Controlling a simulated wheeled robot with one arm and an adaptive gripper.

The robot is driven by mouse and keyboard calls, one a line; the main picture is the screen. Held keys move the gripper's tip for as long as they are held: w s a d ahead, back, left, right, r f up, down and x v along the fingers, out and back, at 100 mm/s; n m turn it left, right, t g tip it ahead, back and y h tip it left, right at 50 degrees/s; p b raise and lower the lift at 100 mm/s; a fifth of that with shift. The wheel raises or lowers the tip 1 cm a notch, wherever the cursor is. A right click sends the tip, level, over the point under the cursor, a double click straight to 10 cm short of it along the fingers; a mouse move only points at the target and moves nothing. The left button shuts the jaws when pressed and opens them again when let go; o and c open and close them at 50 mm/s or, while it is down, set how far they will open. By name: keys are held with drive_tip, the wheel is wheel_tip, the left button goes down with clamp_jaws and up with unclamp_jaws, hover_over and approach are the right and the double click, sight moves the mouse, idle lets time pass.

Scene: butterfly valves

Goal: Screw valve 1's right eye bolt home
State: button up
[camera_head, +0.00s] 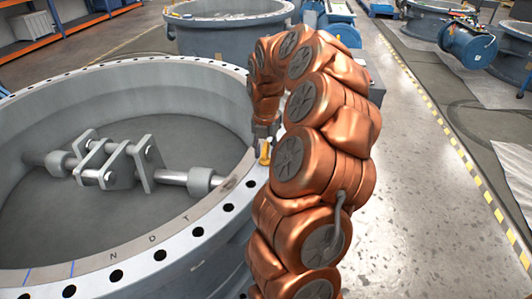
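A large grey butterfly valve (130,262) fills the left of the view, with its flange ring facing up. A small yellow eye bolt (265,152) stands at the right side of the flange, partly covered by my gripper and arm. My gripper (264,142) points down right at the eye bolt, its dark fingers at or around the bolt's top. The fingers are small and partly hidden, so I cannot tell whether they grip it. How deep the bolt sits in its hole is also hidden.
A shaft with lugs (120,165) spans the valve's inside. A second large valve (225,30) stands behind. A blue actuator unit (468,45) is at the upper right.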

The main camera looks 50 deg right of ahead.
drive_tip(key=shift+f, duration=0.15)
clamp_jaws()
idle(0.4)
